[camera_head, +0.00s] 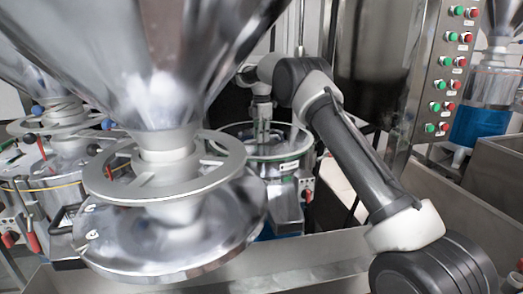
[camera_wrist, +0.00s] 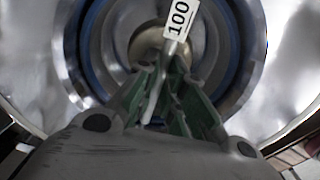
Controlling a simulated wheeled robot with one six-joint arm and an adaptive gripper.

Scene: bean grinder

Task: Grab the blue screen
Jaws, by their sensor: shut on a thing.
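The blue screen appears in the wrist view as a round blue rim (camera_wrist: 84,65) inside a shiny metal vessel. A pale bar with a white tag reading "100" (camera_wrist: 179,19) reaches from its middle toward me. My gripper (camera_wrist: 170,82), with green-lined fingers, is shut on this bar. The fingers hide part of the bar and the screen's centre. In the head view my gripper (camera_head: 263,130) points down into the open round metal vessel (camera_head: 292,160) behind the front hopper. The screen cannot be made out there.
A large metal hopper with a ringed disc (camera_head: 165,165) fills the front left, close to the vessel. A control panel with green and red buttons (camera_head: 440,85) stands at the right. A metal trough (camera_head: 330,265) runs along the front. Another machine with clamps (camera_head: 50,190) is at the left.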

